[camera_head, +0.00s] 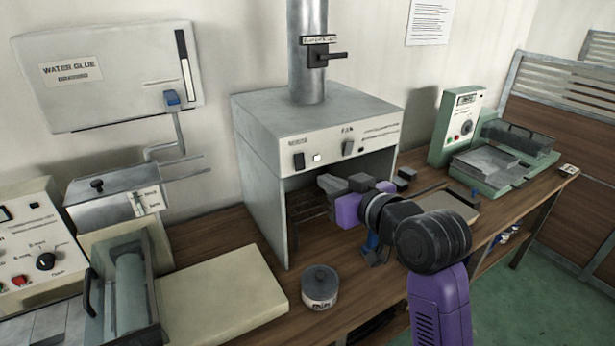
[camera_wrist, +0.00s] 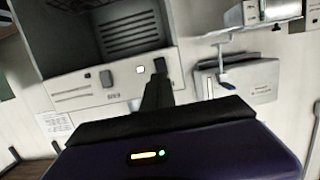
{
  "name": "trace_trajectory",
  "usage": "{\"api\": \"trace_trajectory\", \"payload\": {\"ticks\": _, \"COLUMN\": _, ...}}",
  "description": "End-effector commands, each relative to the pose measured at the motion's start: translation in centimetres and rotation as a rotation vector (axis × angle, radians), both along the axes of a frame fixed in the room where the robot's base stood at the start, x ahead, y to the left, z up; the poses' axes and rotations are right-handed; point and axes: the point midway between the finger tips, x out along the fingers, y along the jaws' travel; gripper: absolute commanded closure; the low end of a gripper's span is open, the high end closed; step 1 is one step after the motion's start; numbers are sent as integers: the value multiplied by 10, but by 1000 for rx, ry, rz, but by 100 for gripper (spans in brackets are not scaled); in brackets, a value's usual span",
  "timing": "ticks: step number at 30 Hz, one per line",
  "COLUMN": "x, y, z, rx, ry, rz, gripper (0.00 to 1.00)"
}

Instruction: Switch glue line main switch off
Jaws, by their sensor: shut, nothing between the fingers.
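No label reading "glue line main switch" is legible. The grey hood (camera_head: 262,120) carries a front strip with a dark rocker switch (camera_head: 299,161), a small white light (camera_head: 317,157) and a grey switch (camera_head: 347,147) marked fan. My gripper (camera_head: 326,183) is shut and empty, just in front of the hood's opening, below this strip. In the wrist view the picture is upside down; my gripper (camera_wrist: 158,86) points at the strip near the white light (camera_wrist: 140,69). A dark shape at its tip may be the rocker switch; I cannot tell whether they touch.
A water glue box (camera_head: 110,85) with a blue lever valve (camera_head: 172,98) hangs on the wall. A control panel (camera_head: 30,240) with a black knob and red button stands at far left. A round tin (camera_head: 320,288) sits before the hood. A green machine (camera_head: 458,125) stands right.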

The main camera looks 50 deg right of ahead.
Motion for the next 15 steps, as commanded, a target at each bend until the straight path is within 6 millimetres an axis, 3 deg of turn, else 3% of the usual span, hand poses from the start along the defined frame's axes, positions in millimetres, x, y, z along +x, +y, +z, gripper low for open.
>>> {"api": "trace_trajectory", "payload": {"ticks": 9, "x": 57, "y": -17, "z": -9, "rx": -1, "ry": 0, "rz": 0, "gripper": 100}}
{"api": "trace_trajectory", "payload": {"ticks": 15, "x": 78, "y": -23, "z": -15, "rx": 0, "ry": 0, "rz": 0, "gripper": 100}}
